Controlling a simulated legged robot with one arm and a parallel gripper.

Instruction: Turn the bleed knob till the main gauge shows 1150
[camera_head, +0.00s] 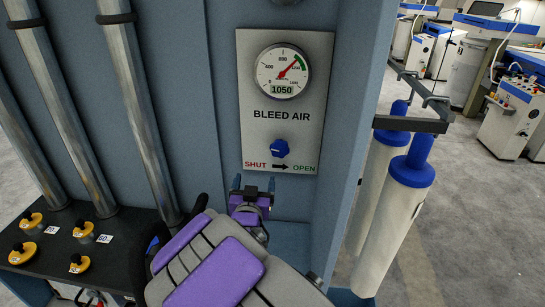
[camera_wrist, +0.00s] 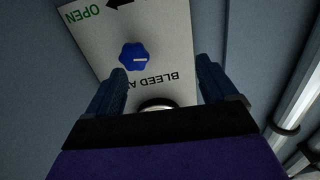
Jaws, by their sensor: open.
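The bleed knob (camera_head: 280,148) is blue and lobed, on a grey "BLEED AIR" panel (camera_head: 252,110) above a red SHUT, an arrow and a green OPEN. The main gauge (camera_head: 282,72) above it reads 1050 on its display, with a red needle near the start of the green band. My gripper (camera_head: 254,183) is open and empty, below and left of the knob in the head view. In the wrist view the panel is upside down; the knob (camera_wrist: 134,57) shows a white line pointing right and lies beyond my open fingers (camera_wrist: 162,72), nearer the left one.
Steel pipes (camera_head: 128,100) run down the wall at left, above a dark shelf (camera_head: 60,245) with yellow knobs. Machines stand far behind; the floor at right is open.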

